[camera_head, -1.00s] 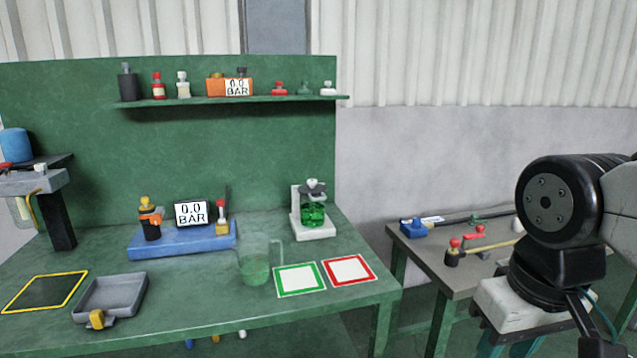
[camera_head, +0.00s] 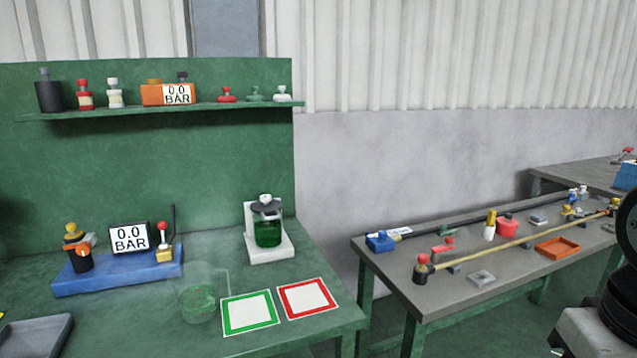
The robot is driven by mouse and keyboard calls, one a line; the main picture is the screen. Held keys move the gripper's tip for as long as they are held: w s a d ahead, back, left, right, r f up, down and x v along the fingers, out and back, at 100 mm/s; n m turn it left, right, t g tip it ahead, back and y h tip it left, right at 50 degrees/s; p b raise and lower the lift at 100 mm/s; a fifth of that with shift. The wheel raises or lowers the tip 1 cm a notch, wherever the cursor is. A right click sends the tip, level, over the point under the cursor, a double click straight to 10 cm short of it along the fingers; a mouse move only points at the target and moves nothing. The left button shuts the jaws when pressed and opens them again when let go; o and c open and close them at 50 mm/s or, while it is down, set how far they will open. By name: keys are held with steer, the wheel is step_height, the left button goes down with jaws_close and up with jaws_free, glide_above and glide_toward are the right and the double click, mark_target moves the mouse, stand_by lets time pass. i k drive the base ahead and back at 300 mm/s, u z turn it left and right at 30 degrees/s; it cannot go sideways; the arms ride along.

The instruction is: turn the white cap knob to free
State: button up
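A white-topped knob (camera_head: 265,199) sits above a dark clamp on a white stand (camera_head: 270,251). The stand holds a jar of green liquid (camera_head: 268,233) at the right of the green bench. Another white knob-like part (camera_head: 283,91) stands at the right end of the shelf, and a bottle with a white cap (camera_head: 113,92) stands farther left. I cannot tell which of these is the white cap knob of the task. Part of my arm shows at the right edge; my gripper is out of view.
A clear beaker (camera_head: 199,297) and green-framed (camera_head: 250,313) and red-framed (camera_head: 307,299) cards lie before the stand. A blue base (camera_head: 118,272) carries a gauge and valves. A grey table (camera_head: 445,290) with rods and small parts stands right, with a gap between it and the bench.

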mark_target(265, 198)
steer(key=z, duration=0.25)
steer(key=i, duration=0.75)
steer(key=u, duration=0.5)
steer(key=i, duration=0.6)
steer(key=u, duration=0.55)
